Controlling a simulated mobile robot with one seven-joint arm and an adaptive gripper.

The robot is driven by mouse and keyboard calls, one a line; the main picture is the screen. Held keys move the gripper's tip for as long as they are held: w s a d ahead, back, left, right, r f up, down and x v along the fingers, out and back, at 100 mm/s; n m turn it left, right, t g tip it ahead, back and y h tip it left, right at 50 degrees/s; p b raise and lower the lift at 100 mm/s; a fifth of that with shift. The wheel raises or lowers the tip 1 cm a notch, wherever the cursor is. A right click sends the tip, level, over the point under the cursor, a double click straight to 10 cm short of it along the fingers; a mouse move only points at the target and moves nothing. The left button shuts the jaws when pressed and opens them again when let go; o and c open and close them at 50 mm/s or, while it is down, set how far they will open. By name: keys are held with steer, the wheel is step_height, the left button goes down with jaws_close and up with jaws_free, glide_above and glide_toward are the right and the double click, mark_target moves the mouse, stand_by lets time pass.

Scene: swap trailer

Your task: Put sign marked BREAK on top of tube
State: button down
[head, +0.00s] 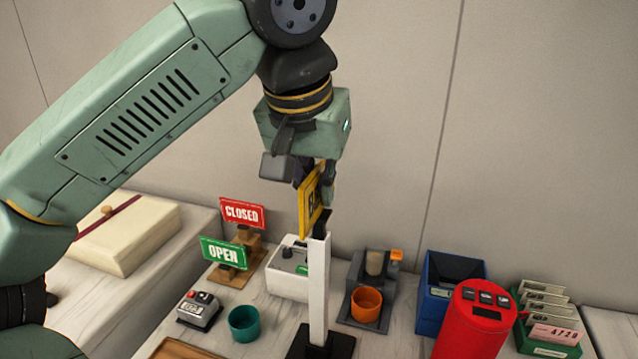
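A yellow sign (307,207) with a dark border is held edge-on by my gripper (318,180). Only a first letter that looks like B shows on its face. The fingers appear closed on the sign and hide part of it. A white upright tube (318,290) stands on a black square base (320,343) directly below the sign. A short dark piece (321,222) shows between the sign and the tube's top; I cannot tell whether it sits in the tube.
Red CLOSED (242,212) and green OPEN (223,253) signs stand on wooden holders at left. A teal cup (244,324), orange cup (366,305), coffee machine (376,268), blue bin (447,270) and red canister (474,322) crowd the counter around the tube.

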steer(key=shift+f, duration=0.25)
stand_by(0.4)
steer(key=shift+f+b, duration=0.3)
steer(key=shift+f, duration=0.15)
steer(key=shift+f, duration=0.3)
steer(key=shift+f, duration=0.2)
stand_by(0.3)
steer(key=shift+f+b, duration=0.25)
steer(key=shift+b, duration=0.05)
stand_by(0.4)
steer(key=c, duration=1.7)
jaws_free()
